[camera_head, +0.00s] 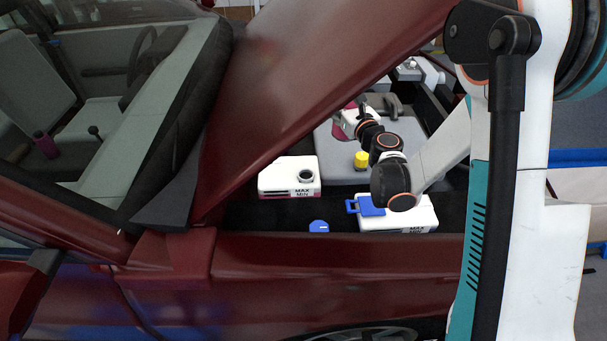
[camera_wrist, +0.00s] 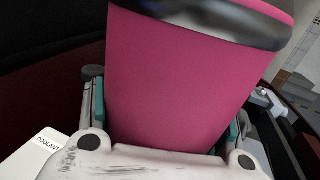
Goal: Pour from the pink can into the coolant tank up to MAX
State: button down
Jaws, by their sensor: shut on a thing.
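My gripper (camera_wrist: 166,122) is shut on the pink can (camera_wrist: 185,75), which fills the middle of the wrist view with a finger on each side. In the head view the can (camera_head: 347,125) is a small pink patch, mostly hidden by my gripper, in the engine bay behind the tanks. The white coolant tank (camera_head: 277,180) stands in front and to the left of it, with an open dark neck and MAX and MIN marks. Pinkish colour shows low on its front. A tank edge lettered COOLANT (camera_wrist: 45,142) shows at lower left in the wrist view. The can's mouth is not visible.
A second white tank (camera_head: 418,214) with MAX and MIN marks and a blue cap (camera_head: 366,206) stands to the right, partly behind my arm. A blue piece (camera_head: 318,226) lies near the front edge. A yellow cap (camera_head: 361,160) stands behind. The raised red hood (camera_head: 320,75) slopes overhead.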

jog(key=w+a+f+n+g+y+b, duration=0.1)
jog(key=a+f+n+g+y, duration=0.3)
jog(key=f+n, duration=0.3)
jog(key=w+a+f+n+g+y+b, duration=0.1)
jog(key=a+f+n+g+y+b, duration=0.1)
jog(key=a+f+n+g+y, duration=0.2)
jog(key=shift+a+f+n+y, duration=0.2)
jog(key=shift+f+n+y, duration=0.2)
jog(key=shift+f+n, duration=1.3)
jog(key=shift+r, duration=0.1)
jog(key=shift+w+d+f+n, duration=0.1)
jog(key=shift+w+f+n, duration=0.05)
jog(key=shift+f+n, duration=0.2)
